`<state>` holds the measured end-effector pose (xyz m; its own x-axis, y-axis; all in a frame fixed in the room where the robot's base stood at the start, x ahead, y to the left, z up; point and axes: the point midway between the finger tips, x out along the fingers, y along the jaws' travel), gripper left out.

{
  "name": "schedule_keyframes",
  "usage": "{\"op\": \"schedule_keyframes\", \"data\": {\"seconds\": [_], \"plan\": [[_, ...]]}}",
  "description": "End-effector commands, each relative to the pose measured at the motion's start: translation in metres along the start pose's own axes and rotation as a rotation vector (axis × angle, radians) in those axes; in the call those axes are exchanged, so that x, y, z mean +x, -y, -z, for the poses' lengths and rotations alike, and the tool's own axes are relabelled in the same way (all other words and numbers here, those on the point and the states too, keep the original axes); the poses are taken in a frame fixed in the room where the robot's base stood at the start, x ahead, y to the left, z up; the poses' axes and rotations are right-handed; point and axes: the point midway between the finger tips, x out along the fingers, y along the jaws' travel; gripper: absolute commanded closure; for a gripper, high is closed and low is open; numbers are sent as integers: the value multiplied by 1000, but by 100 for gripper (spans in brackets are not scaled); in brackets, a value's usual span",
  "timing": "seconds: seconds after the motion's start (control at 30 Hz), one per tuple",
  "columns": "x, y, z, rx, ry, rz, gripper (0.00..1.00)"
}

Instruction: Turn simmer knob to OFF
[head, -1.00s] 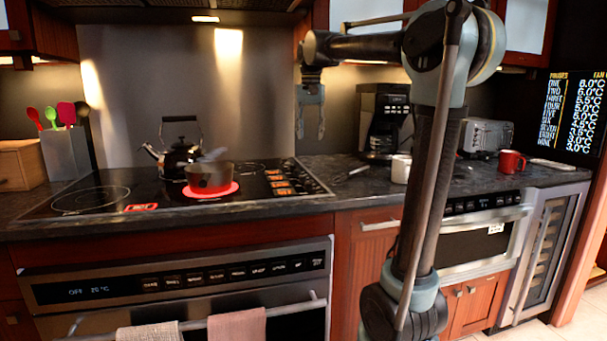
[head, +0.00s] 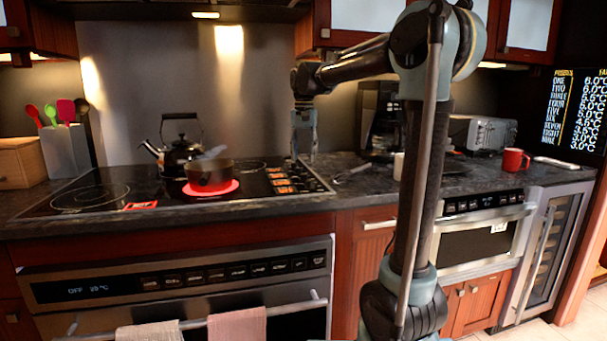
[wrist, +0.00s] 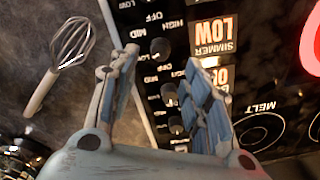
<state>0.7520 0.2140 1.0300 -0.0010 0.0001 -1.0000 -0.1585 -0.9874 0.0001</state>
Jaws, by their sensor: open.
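The cooktop's control panel (head: 283,181) lies along the right side of the black glass cooktop (head: 110,190). In the wrist view a row of small dark knobs shows upside-down HIGH, MID, LOW and OFF marks. The knob (wrist: 160,47) beside the SIMMER label (wrist: 213,40) is uncovered; another knob (wrist: 169,93) is further down the row. I cannot tell exactly where their pointers stand. My gripper (head: 304,155) points down above the panel's right rear edge, open and empty. In the wrist view its fingers (wrist: 165,68) stand on either side of the knob row; contact is not visible.
A pan (head: 209,177) sits on a glowing red burner, with a kettle (head: 180,150) behind it. A whisk (head: 352,173) lies on the counter right of the cooktop. A coffee maker (head: 381,112) stands behind my arm.

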Motion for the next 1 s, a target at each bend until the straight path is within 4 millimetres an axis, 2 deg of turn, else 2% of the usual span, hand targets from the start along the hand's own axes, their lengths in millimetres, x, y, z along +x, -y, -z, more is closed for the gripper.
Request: {"op": "schedule_keyframes", "data": {"seconds": [0.2, 0.4, 0.6, 0.83, 0.87, 1.0], "plan": [[37, 0, 0, 0, 0, 0, 56], [59, 0, 0, 0, 0, 0, 56], [67, 0, 0, 0, 0, 0, 56], [67, 0, 0, -1, 0, 0, 56], [67, 0, 0, -1, 0, 0, 60], [67, 0, 0, -1, 0, 0, 92]]}}
